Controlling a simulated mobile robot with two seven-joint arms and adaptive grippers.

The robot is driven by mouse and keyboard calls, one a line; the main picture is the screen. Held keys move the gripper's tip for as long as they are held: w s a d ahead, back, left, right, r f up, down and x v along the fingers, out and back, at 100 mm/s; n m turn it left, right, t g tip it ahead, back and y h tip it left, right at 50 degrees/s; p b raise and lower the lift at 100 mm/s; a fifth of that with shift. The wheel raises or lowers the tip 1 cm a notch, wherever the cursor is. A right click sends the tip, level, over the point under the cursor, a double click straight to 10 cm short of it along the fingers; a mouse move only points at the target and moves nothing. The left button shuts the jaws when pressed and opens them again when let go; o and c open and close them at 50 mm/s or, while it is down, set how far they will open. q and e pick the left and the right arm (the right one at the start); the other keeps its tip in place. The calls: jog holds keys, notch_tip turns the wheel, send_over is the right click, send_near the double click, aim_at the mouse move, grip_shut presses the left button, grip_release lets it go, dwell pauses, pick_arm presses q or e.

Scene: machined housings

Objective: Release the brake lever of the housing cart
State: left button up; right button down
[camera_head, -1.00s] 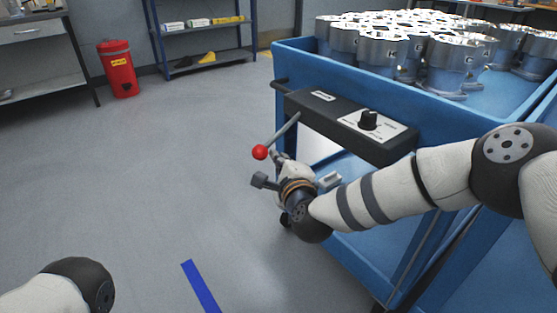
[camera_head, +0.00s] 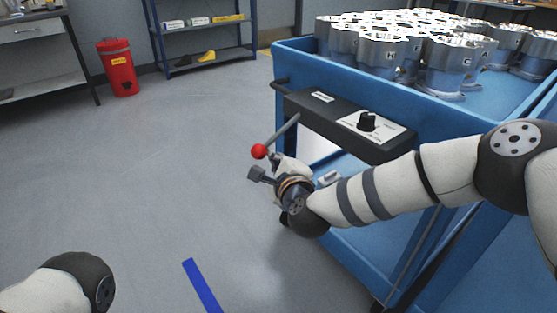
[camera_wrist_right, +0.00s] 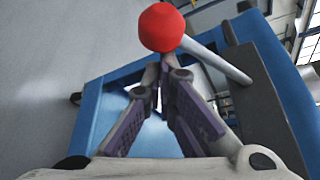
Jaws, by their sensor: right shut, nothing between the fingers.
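The brake lever (camera_head: 284,132) is a grey rod that slants out from the black panel on the cart's end. A red ball knob (camera_head: 259,151) caps its low outer end. In the right wrist view the red knob (camera_wrist_right: 162,27) is at the top centre, with the rod running down to the right. My right gripper (camera_head: 276,158) is just below the lever, near the knob. In the wrist view its fingers (camera_wrist_right: 165,68) meet at the tips, with nothing between them. I cannot tell whether they touch the knob. My left gripper is out of view; only part of my left arm shows.
The blue housing cart (camera_head: 300,62) carries several metal housings (camera_head: 382,48) on top. A red bin (camera_head: 118,70), a shelf rack and a bench stand behind. The floor left of the cart is clear.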

jog(key=r, duration=0.1)
pick_arm(q)
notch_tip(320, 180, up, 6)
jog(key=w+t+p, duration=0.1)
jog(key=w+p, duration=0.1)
jog(key=p, duration=0.4)
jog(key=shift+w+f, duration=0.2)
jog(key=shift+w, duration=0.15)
pick_arm(e)
notch_tip(320, 180, up, 10)
jog(key=m+g+y, duration=0.3)
jog(key=m+g, duration=0.1)
jog(key=m, duration=0.2)
send_over(271, 141)
jog(key=s, duration=0.4)
jog(key=shift+w+a, duration=0.15)
jog(key=shift+a, duration=0.2)
